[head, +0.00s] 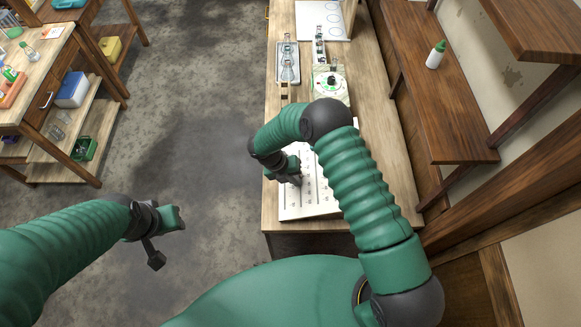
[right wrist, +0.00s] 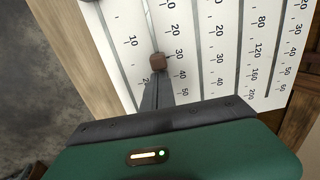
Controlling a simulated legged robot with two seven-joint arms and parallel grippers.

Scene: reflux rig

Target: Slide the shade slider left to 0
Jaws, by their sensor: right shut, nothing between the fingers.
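The white scale board (head: 320,205) lies on the bench under my right arm, and its printed scales show close up in the right wrist view (right wrist: 227,60). A small brown slider knob (right wrist: 158,62) sits in a slot there, beside the 30 to 40 marks of the scale on its right. Which slider is the shade one cannot be read. My right gripper (head: 296,181) is shut and empty, its fingertips (right wrist: 154,84) at the knob; contact cannot be told. My left gripper (head: 172,217) hangs over the floor, away from the board; its jaw state is unclear.
Behind the board on the bench are a green-and-white device (head: 341,83) with a dark knob and a tray (head: 279,73) with glassware. A shelf (head: 440,110) with a green-capped bottle (head: 435,56) runs along the right.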

